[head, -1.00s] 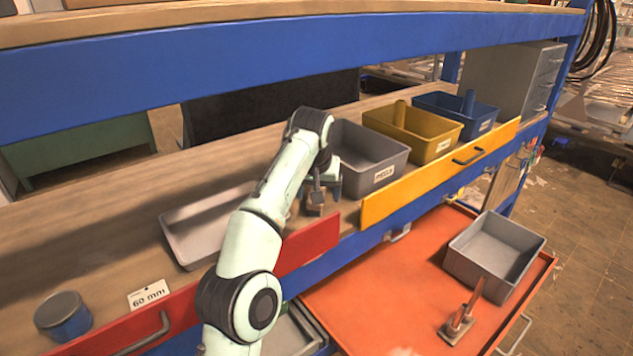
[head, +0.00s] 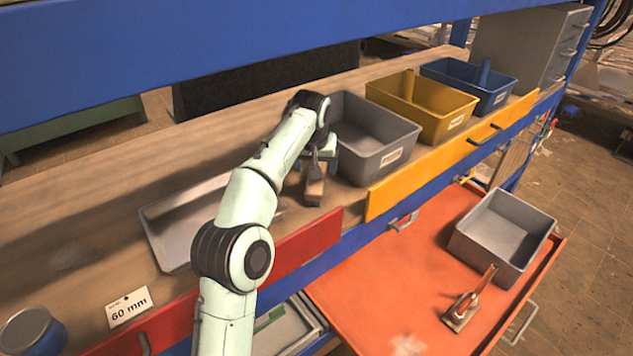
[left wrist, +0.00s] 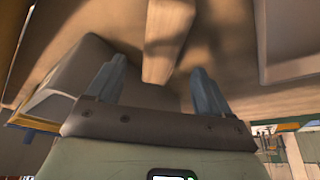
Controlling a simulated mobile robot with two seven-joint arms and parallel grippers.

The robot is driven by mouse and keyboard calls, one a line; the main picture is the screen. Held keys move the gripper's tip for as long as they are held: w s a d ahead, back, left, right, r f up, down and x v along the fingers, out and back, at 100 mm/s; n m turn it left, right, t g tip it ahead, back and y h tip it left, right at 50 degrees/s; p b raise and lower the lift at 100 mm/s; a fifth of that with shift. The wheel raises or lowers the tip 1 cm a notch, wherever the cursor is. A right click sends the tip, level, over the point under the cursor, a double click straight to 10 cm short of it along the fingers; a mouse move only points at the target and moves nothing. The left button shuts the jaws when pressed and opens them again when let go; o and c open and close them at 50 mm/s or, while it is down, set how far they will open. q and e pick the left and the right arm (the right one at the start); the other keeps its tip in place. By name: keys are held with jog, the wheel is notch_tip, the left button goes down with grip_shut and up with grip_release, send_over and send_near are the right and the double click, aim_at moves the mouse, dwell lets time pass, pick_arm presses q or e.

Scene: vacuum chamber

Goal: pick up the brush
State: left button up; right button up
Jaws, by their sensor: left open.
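A wooden piece that looks like the brush (head: 315,190) lies on the workbench, in front of the grey bin and right of the shallow tray. My left gripper (head: 323,162) is at its far end, partly hidden by my wrist. In the left wrist view, the open left gripper (left wrist: 160,68) has its two fingers apart, with the wooden bar of the brush (left wrist: 165,38) running up between them. I cannot tell whether the fingers touch it. My right gripper is not in view.
A grey bin (head: 388,160) stands close beside the gripper, then yellow (head: 425,112) and blue (head: 495,92) bins. A shallow tray (head: 165,240) lies left. Below, an open orange drawer (head: 375,275) holds a grey box (head: 485,250) and a wooden-handled tool (head: 462,308). A blue shelf beam (head: 200,60) crosses above.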

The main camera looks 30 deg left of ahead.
aim_at(317, 183)
pick_arm(q)
jog(key=x, duration=0.6)
jog(key=shift+w+a+f, duration=0.1)
jog(key=shift+w+f, duration=0.05)
jog(key=shift+f, duration=0.2)
